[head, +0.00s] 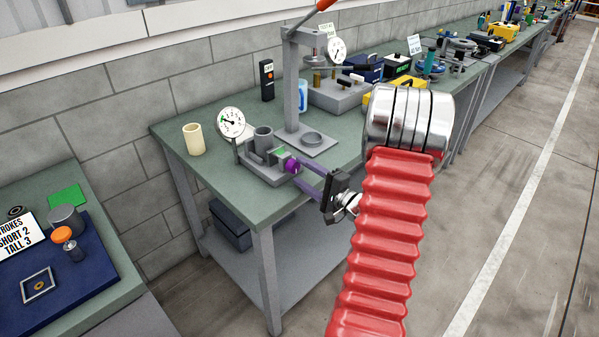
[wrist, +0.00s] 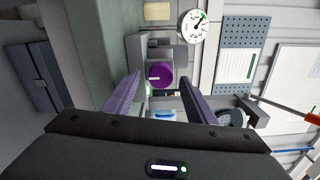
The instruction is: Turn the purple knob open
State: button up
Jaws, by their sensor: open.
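The purple knob (head: 291,165) is on the near end of a grey fixture (head: 262,172) at the table's front edge. In the wrist view the knob (wrist: 159,75) is a purple disc with a pale mark, ahead of the space between my fingers. My gripper (head: 308,178) is open, its two purple fingers pointing at the knob. In the wrist view the fingertips (wrist: 164,82) are on either side of the knob's line. I cannot tell whether they touch it. A dial gauge (head: 231,122) rises behind the fixture and also shows in the wrist view (wrist: 193,26).
A cream cup (head: 193,139) stands left of the gauge. A grey press (head: 304,85) with a red-orange lever stands behind the fixture. A blue bottle (head: 302,96) and a black switch box (head: 267,80) are farther back. The floor to the right is clear.

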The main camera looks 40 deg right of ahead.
jog(key=s, duration=1.1)
jog(key=shift+s, duration=0.35)
jog(key=shift+d+f, duration=0.1)
jog(key=shift+d, duration=0.05)
jog(key=s+a+f+n+g+y, duration=0.2)
jog(key=s+a+n+g+y, duration=0.15)
jog(key=a+g, duration=0.65)
jog(key=s+a+f+n+g+y, duration=0.15)
jog(key=s+a+n+g, duration=0.3)
jog(key=a, duration=0.95)
jog(key=a+r+n+t+h, duration=0.2)
jog(key=a+r+n+h, duration=0.3)
jog(key=a+r+n, duration=0.6)
notch_tip(320, 180, up, 5)
jog(key=shift+w+a+r+n+h, duration=0.2)
jog(key=shift+a+n+h, duration=0.15)
jog(key=shift+a, duration=0.8)
